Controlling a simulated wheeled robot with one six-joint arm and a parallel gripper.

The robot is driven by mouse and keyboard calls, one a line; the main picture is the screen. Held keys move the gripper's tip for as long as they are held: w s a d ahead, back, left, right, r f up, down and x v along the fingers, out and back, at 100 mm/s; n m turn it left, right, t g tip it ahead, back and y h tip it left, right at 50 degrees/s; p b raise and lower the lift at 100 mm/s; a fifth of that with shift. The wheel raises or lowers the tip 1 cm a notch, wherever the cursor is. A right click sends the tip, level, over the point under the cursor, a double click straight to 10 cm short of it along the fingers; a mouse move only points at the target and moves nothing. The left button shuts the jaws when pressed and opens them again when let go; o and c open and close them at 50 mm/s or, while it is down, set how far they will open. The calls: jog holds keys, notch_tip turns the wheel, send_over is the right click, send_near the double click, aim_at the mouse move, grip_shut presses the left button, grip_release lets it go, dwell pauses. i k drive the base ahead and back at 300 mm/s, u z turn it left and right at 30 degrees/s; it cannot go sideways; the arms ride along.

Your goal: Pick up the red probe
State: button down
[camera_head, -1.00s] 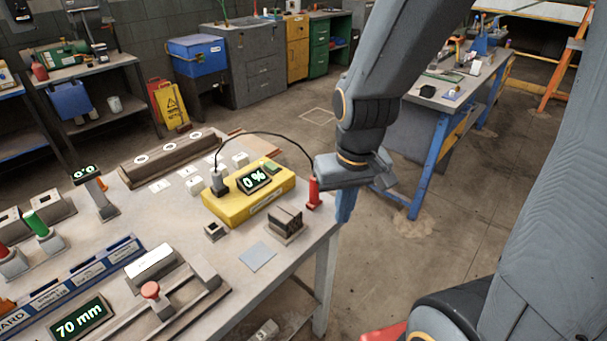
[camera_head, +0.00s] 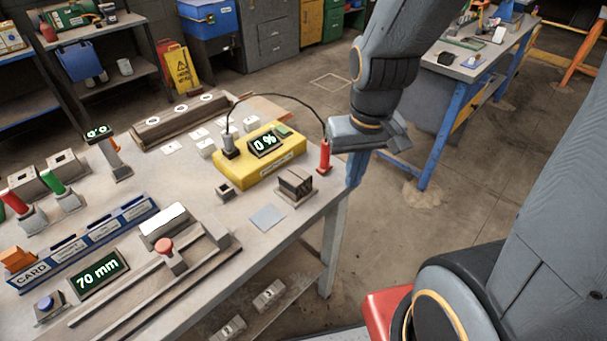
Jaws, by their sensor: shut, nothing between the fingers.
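The red probe (camera_head: 325,156) stands upright near the right corner of the workbench. My gripper (camera_head: 345,137) is just to the right of the probe's upper part in the picture. It overlaps or comes very close to the probe's edge; I cannot tell whether they touch. The gripper is shut and holds nothing. Its fingertips are hard to make out from this angle.
A blue-grey square pad (camera_head: 268,217) lies in front. A slide rail with a red knob (camera_head: 165,247) and a 70 mm display (camera_head: 99,275) occupy the near left. Open floor lies to the right.

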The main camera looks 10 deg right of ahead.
aim_at(325, 166)
jog(key=u, duration=2.35)
jog(key=k, duration=0.85)
jog(key=z, duration=0.8)
jog(key=i, duration=0.5)
jog(key=u, duration=0.05)
